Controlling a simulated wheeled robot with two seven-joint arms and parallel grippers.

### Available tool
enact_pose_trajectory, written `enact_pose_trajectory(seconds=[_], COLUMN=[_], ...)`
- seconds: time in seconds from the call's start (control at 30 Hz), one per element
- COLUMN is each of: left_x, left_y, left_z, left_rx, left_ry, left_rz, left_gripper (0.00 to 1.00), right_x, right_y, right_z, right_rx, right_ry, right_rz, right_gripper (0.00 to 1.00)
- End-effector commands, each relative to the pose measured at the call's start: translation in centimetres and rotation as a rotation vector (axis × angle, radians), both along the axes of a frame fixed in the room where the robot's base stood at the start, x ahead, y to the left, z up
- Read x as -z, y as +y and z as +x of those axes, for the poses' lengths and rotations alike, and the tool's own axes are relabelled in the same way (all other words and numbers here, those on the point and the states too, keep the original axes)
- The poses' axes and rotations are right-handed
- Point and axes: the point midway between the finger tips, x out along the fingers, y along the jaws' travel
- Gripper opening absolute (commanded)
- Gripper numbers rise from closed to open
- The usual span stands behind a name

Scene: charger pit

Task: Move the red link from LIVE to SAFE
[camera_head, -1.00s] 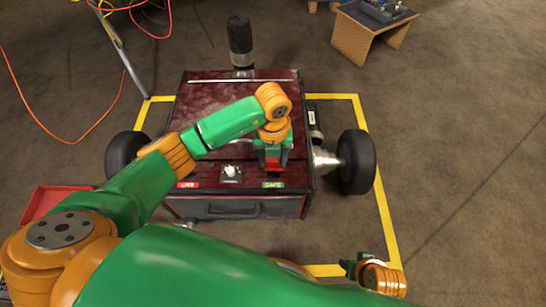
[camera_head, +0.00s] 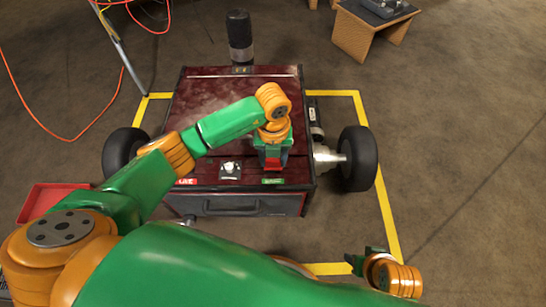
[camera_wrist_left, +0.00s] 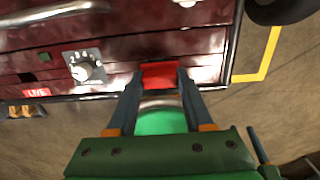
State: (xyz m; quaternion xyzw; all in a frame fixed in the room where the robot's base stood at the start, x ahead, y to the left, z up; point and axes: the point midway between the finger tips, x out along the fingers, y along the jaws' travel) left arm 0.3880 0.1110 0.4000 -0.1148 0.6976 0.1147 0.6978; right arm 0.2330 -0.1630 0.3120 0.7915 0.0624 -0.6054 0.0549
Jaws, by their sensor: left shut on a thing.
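The red link (camera_wrist_left: 160,75) is between the fingers of my left gripper (camera_wrist_left: 158,82) in the left wrist view. It also shows in the head view (camera_head: 272,165), just behind the green SAFE label (camera_head: 273,181). My left gripper (camera_head: 272,163) is shut on it, at the front right of the dark red box's top. Whether the link is seated in a slot is hidden by the fingers. The red LIVE label (camera_head: 186,181) is at the front left, with no link seen by it. My right gripper (camera_head: 362,258) is low at the right, its fingers unclear.
The wheeled dark red box (camera_head: 205,100) carries a white dial (camera_head: 230,170) between the labels. Its wheel (camera_head: 357,160) stands out at the right. A yellow floor line (camera_head: 385,210) surrounds it. A red tray (camera_head: 50,196) lies left; a wooden stand (camera_head: 368,38) is behind right.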

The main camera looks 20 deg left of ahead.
Motion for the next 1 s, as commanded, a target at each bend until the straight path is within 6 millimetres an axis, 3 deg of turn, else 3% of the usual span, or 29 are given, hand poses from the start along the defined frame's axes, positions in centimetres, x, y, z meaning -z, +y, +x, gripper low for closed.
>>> enact_pose_trajectory(seconds=[1.0], left_x=[2.1], left_y=[0.0], left_z=[0.0], left_rx=[-0.001], left_ry=[0.000], left_rz=[0.000], left_gripper=[0.00], right_x=[1.5], right_y=[0.0], right_z=[0.0], right_rx=[0.000], right_ry=[0.000], right_rz=[0.000], right_gripper=[0.50])
